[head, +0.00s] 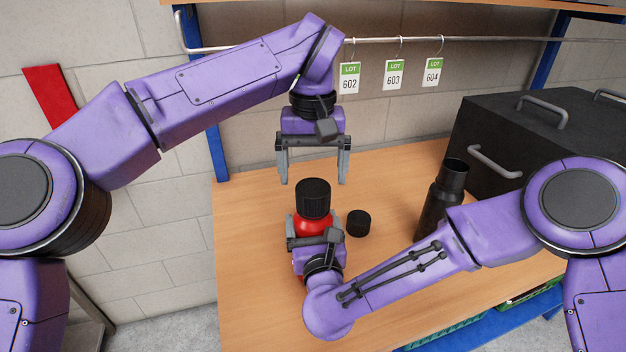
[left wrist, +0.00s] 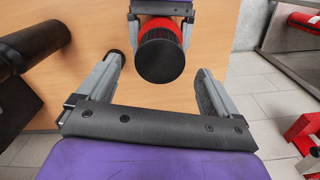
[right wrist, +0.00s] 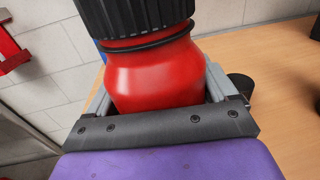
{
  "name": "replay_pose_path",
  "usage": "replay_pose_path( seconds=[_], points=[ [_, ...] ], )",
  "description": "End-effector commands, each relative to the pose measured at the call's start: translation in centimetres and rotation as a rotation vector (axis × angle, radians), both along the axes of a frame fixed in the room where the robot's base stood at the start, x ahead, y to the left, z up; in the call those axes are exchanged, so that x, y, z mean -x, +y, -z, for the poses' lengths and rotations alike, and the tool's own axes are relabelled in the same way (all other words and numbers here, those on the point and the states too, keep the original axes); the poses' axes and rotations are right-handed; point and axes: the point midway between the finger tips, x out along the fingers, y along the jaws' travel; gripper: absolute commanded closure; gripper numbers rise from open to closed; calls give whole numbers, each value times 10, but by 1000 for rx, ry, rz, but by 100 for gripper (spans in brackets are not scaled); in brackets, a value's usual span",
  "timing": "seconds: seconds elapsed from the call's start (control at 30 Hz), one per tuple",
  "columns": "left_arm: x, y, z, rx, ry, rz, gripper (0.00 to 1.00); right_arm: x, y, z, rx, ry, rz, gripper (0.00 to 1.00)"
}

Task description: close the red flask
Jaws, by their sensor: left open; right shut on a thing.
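The red flask (head: 312,224) stands on the wooden table with a black ribbed cap (head: 313,196) on its top. My right gripper (head: 317,240) is shut around the flask's red body from the near side. The right wrist view shows the red shoulder (right wrist: 155,75) between the fingers and a dark ring (right wrist: 150,42) just under the cap. I cannot tell how tight the cap is. My left gripper (head: 314,178) is open, pointing down, above and slightly behind the cap, not touching it. In the left wrist view the cap (left wrist: 160,52) lies between and beyond its fingers.
A small loose black cap (head: 358,223) lies right of the red flask. A black flask (head: 440,202) stands farther right, by a large black box (head: 530,125) with handles. Lot tags (head: 393,74) hang from a rail behind. The table's left part is clear.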

Motion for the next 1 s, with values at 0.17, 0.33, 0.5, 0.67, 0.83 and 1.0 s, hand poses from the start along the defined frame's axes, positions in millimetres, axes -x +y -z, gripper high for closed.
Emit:
replay_pose_path(
  seconds=[0.17,0.33,0.5,0.67,0.83,1.0],
  points=[
    [0,0,0,0,1,1,7,0,0,0,0,1,0,100],
    [1,-2,-9,-22,-30,-2,13,0,0,0,0,1,0,100],
    [0,0,-14,-36,-47,-372,13,0,0,0,0,0,0,100],
    [-1,1,-18,-26,-57,-897,13,0,0,0,0,0,0,100],
    [-1,1,-21,-12,-61,-1454,13,0,0,0,0,0,0,100],
    [-1,2,-23,6,-60,-2009,13,0,0,0,0,-1,0,100]
  ],
)
